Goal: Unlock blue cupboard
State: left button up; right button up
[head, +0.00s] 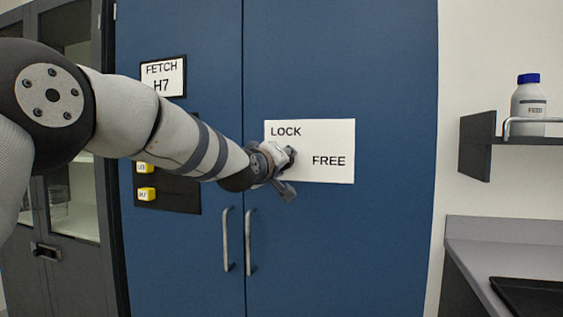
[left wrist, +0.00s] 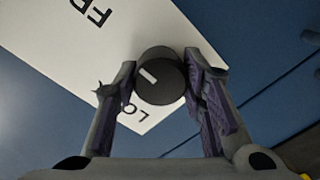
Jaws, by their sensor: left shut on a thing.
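The blue cupboard (head: 340,240) has two tall doors with a vertical handle on each side of the centre seam. A white plate (head: 335,168) marked LOCK and FREE is on the right door. My left gripper (head: 288,172) is at the plate's left part and hides the knob in the head view. In the left wrist view, a dark round knob (left wrist: 165,83) with a short white mark sits between the fingers of my left gripper (left wrist: 160,68), which are shut on it. The mark is on the knob's left side there; I cannot tell which word it points at. My right gripper is out of view.
A FETCH H7 sign (head: 163,77) and a dark panel (head: 180,196) with yellow tags are on the left door. A grey glazed cabinet (head: 60,265) stands at left. At right are a shelf (head: 477,150) with a blue-capped bottle (head: 529,100) and a grey counter (head: 500,231).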

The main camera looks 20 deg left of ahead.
pick_arm(q)
jog(key=o, duration=1.2)
jog(key=s, duration=0.7)
jog(key=shift+s+a+r, duration=0.1)
jog(key=shift+s, duration=0.15)
